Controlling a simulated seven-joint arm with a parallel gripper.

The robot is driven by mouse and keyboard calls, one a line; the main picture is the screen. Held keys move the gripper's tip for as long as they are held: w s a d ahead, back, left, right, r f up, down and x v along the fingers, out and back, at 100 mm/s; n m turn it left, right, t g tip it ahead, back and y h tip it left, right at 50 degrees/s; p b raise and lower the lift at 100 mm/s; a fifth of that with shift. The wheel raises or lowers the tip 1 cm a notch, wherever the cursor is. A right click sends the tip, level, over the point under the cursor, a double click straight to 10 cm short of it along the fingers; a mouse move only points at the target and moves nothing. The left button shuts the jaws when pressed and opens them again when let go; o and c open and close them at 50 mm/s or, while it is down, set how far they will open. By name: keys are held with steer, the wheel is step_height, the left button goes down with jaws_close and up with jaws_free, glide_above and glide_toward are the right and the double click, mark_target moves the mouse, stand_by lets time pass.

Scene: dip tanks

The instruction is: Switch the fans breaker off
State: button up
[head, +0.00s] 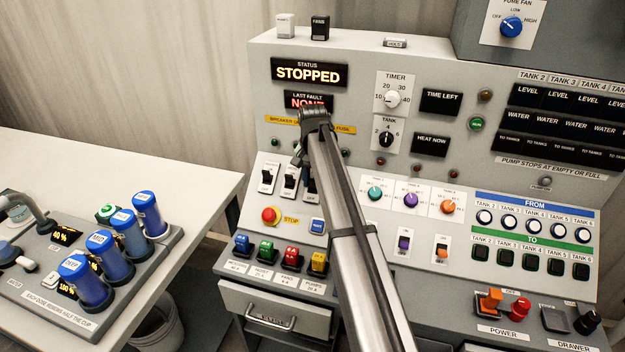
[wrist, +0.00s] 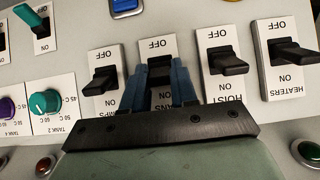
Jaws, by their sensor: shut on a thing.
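The fans breaker (wrist: 160,70) is a black lever on a white plate marked OFF and ON, with its label partly covered by my gripper. In the wrist view it is upside down, with OFF at the top. My gripper (wrist: 161,85) has its two blue fingers on either side of this lever, shut on it. The lever's exact tilt is hard to tell between the fingers. In the head view my gripper (head: 304,160) is at the breaker row, and my arm hides part of that row.
The hoist breaker (wrist: 228,62) and heaters breaker (wrist: 290,52) stand to the right in the wrist view; the pumps breaker (wrist: 104,78) is close on the left. A red stop button (head: 270,215) sits below the row. The status display (head: 309,73) reads STOPPED.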

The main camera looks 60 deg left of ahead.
mark_target(313, 189)
jaws_close()
steer(key=shift+s+d, duration=0.1)
steer(key=shift+s+d+f+t+y, duration=0.15)
steer(key=shift+s+d+t+y, duration=0.25)
steer(key=shift+t+y, duration=0.5)
steer(key=shift+s+d+f+t+y, duration=0.1)
steer(key=shift+d+f+t+y, duration=0.1)
steer(key=shift+t+y, duration=0.25)
steer(key=shift+s+d+f+t+y, duration=0.1)
steer(key=shift+d+t+y, duration=0.05)
steer(key=shift+t+y, duration=0.3)
steer(key=shift+s+d+f+t+y, duration=0.1)
steer(key=shift+s+f+t+y, duration=0.05)
steer(key=shift+t+y, duration=0.45)
steer(key=shift+s+d+f+t+y, duration=0.1)
steer(key=shift+f+t+y, duration=0.05)
steer(key=shift+t+y, duration=0.45)
steer(key=shift+s+f+t+y, duration=0.1)
steer(key=shift+f+t+y, duration=0.2)
steer(key=shift+t+y, duration=0.6)
